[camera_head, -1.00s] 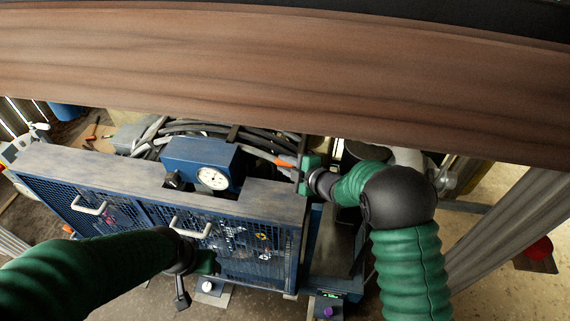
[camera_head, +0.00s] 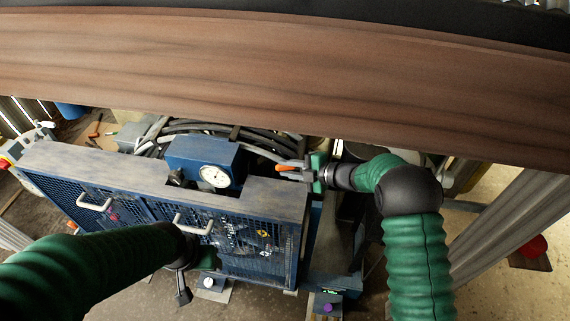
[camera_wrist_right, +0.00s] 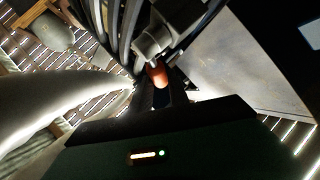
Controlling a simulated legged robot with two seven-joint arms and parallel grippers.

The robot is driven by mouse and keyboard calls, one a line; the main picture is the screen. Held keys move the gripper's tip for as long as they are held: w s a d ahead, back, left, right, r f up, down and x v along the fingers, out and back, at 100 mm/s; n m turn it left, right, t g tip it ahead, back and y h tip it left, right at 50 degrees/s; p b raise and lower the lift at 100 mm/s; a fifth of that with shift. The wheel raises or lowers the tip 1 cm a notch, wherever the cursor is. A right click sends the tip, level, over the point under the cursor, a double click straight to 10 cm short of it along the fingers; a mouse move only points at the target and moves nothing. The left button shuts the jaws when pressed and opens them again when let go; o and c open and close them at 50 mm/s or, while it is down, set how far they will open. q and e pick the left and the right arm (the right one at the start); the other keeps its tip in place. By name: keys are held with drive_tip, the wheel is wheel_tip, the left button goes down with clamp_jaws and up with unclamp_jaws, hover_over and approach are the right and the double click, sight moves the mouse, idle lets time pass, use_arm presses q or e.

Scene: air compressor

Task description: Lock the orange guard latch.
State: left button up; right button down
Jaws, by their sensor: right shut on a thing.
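The orange guard latch (camera_head: 284,168) shows at the right end of the blue compressor (camera_head: 268,220), just behind its top edge. My right gripper (camera_head: 300,172) reaches it from the right and is shut on it. In the right wrist view the orange tip of the latch (camera_wrist_right: 158,74) shows between the dark fingers (camera_wrist_right: 165,98), below a grey metal part. The fingers hide part of the latch. My left gripper (camera_head: 190,270) hangs low in front of the compressor's mesh front; its fingers are too dark to read.
A gauge (camera_head: 215,176) sits on a blue box on the compressor top. Grey hoses (camera_head: 190,130) run behind it. White handles (camera_head: 193,224) stick out of the mesh front. A wide wooden beam (camera_head: 300,75) crosses the upper head view.

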drive_tip(key=g, duration=0.1)
drive_tip(key=d+n, duration=0.1)
drive_tip(key=s+n+g, duration=0.1)
drive_tip(key=shift+d+f+g+y+b, duration=0.25)
drive_tip(key=shift+g+y+b, duration=0.05)
drive_tip(key=shift+y, duration=0.1)
drive_tip(key=shift+s+d+r+n+g, duration=0.15)
drive_tip(key=shift+n+g, duration=0.25)
drive_tip(key=shift+n, duration=0.2)
drive_tip(key=c, duration=1.6)
unclamp_jaws()
drive_tip(key=o, duration=0.3)
drive_tip(key=shift+w+d+y, duration=0.2)
drive_tip(key=shift+d+y, duration=0.05)
drive_tip(key=shift+y, duration=0.05)
drive_tip(key=shift+o, duration=0.2)
drive_tip(key=shift+s, duration=0.15)
